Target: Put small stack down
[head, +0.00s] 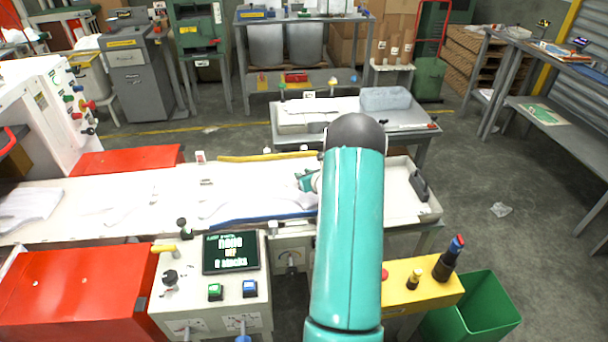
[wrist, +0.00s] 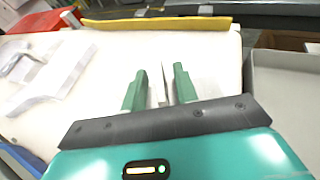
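My gripper (head: 307,181) is low over the right part of the white belt (head: 100,190), partly hidden by my teal arm in the head view. In the wrist view its two green fingers (wrist: 159,82) stand apart. A thin white, grey-edged piece (wrist: 158,90) shows between them, with gaps beside it; I cannot tell whether it is a small stack or touches the belt. A pale flat sheet shows just right of the fingers. White film pieces (wrist: 55,75) lie on the belt to the left, and also show in the head view (head: 240,206).
A yellow bar (head: 265,157) edges the belt's far side, a blue one (head: 262,220) its near side. A pale tray (head: 405,200) adjoins at right. A control panel (head: 230,254), a yellow button box (head: 415,283) and a green bin (head: 480,312) stand in front.

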